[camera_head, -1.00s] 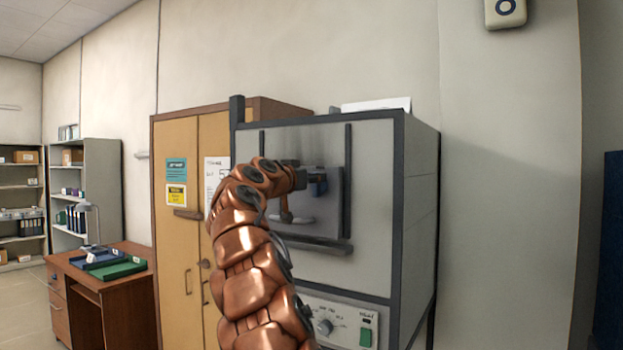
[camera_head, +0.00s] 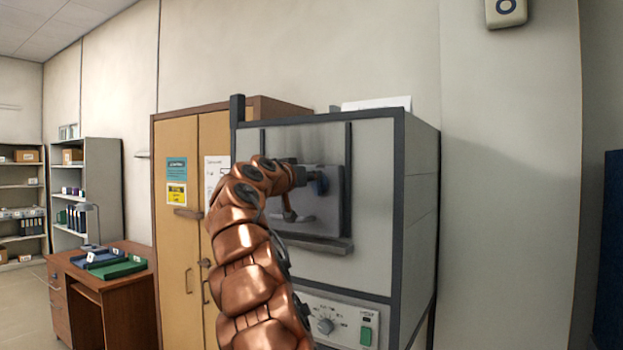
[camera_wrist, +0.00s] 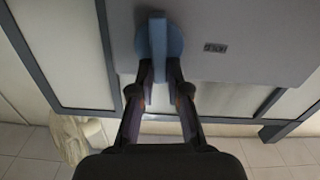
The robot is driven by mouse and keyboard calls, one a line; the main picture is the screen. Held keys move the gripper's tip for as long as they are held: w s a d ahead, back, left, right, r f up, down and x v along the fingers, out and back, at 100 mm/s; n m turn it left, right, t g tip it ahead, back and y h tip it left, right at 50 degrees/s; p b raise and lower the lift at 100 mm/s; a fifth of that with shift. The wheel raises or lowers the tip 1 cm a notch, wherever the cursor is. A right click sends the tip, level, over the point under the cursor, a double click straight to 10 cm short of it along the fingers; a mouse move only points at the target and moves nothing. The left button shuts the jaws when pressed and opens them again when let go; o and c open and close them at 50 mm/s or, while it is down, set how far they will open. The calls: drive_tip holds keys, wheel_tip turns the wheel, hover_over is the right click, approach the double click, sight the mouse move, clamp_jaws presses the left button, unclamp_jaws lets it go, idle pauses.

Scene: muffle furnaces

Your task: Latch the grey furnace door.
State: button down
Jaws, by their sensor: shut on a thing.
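The grey furnace (camera_head: 420,200) stands right of centre in the head view. Its grey door panel (camera_head: 320,215) lies across the front opening between two dark uprights; whether it is fully flush I cannot tell. A blue latch handle (camera_head: 319,184) is on the door's upper part. In the wrist view it is a round blue knob with a straight bar (camera_wrist: 158,30) on the grey door (camera_wrist: 235,30). My gripper (camera_wrist: 160,75) is shut on the bar's near end. In the head view my arm hides part of the door and most of my gripper.
A control panel with a dial (camera_head: 326,326) and green switch (camera_head: 365,336) is below the door. A dark ledge (camera_head: 325,245) runs under the door. A wooden cabinet (camera_head: 180,240) stands close on the left, and a desk with trays (camera_head: 115,268) farther left.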

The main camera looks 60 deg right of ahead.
drive_tip(key=shift+w+f+n+p, duration=0.3)
drive_tip(key=shift+n+p, duration=0.85)
drive_tip(key=shift+n, duration=1.6)
drive_tip(key=shift+w+f+n+p, duration=0.3)
drive_tip(key=shift+n+p, duration=0.8)
drive_tip(key=shift+n, duration=1.6)
drive_tip(key=shift+w+f+n+p, duration=0.3)
drive_tip(key=shift+n+p, duration=0.85)
drive_tip(key=shift+n, duration=1.6)
drive_tip(key=shift+f, duration=0.1)
drive_tip(key=c, duration=1.1)
unclamp_jaws()
drive_tip(key=shift+c, duration=0.2)
drive_tip(key=shift+a, duration=0.1)
drive_tip(key=a, duration=1.2)
drive_tip(key=shift+s, duration=0.25)
